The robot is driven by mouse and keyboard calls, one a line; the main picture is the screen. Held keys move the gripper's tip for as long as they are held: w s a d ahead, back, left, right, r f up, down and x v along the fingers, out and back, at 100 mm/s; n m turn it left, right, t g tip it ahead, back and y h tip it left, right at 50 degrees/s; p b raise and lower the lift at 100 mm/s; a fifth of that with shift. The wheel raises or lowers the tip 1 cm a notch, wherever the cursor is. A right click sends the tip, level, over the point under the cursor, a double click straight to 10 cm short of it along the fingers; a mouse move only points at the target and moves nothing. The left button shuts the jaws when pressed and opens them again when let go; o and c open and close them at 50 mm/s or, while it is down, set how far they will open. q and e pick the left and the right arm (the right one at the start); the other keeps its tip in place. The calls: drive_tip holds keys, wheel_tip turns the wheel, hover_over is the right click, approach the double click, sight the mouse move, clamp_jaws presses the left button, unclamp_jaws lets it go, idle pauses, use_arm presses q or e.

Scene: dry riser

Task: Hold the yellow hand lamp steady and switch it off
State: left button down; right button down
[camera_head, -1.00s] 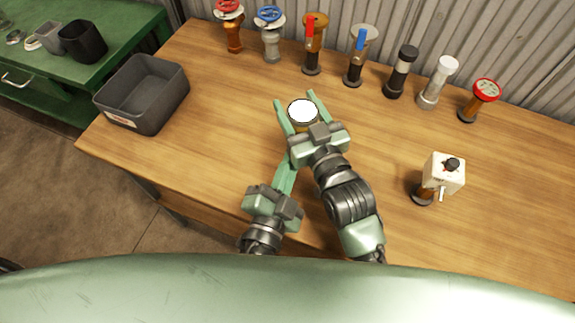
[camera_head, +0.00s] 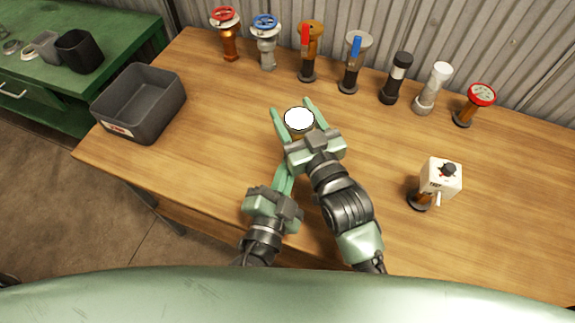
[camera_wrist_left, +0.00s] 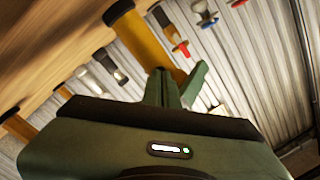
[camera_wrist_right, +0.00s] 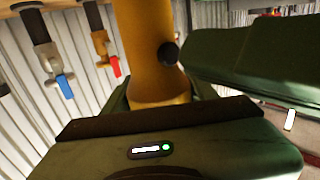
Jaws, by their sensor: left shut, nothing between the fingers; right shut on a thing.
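The yellow hand lamp (camera_head: 299,119) stands over the table with its bright white round face up. Its yellow body shows in the left wrist view (camera_wrist_left: 147,50) and in the right wrist view (camera_wrist_right: 146,45). A dark round button (camera_wrist_right: 167,53) sits on its side. My right gripper (camera_head: 291,106) is shut on the lamp, one finger on each side. My left gripper (camera_head: 284,176) is shut and empty, just nearer to me than the lamp. Its fingertips (camera_wrist_left: 170,85) point toward the lamp body; whether they touch it I cannot tell.
A dark grey bin (camera_head: 140,105) stands at the table's left end. Several valves and fittings line the back edge, ending with a red-rimmed gauge (camera_head: 480,96). A white box with a black knob (camera_head: 440,178) stands at the right. The wooden table (camera_head: 230,110) is bare between bin and lamp.

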use_arm(q)
drive_tip(key=shift+x, duration=0.95)
drive_tip(key=shift+s, duration=0.1)
use_arm(e)
drive_tip(key=shift+c, duration=1.9)
unclamp_jaws()
use_arm(q)
drive_tip(key=v, duration=0.5)
drive_tip(key=shift+s+a, duration=0.1)
drive_tip(key=shift+s, duration=0.3)
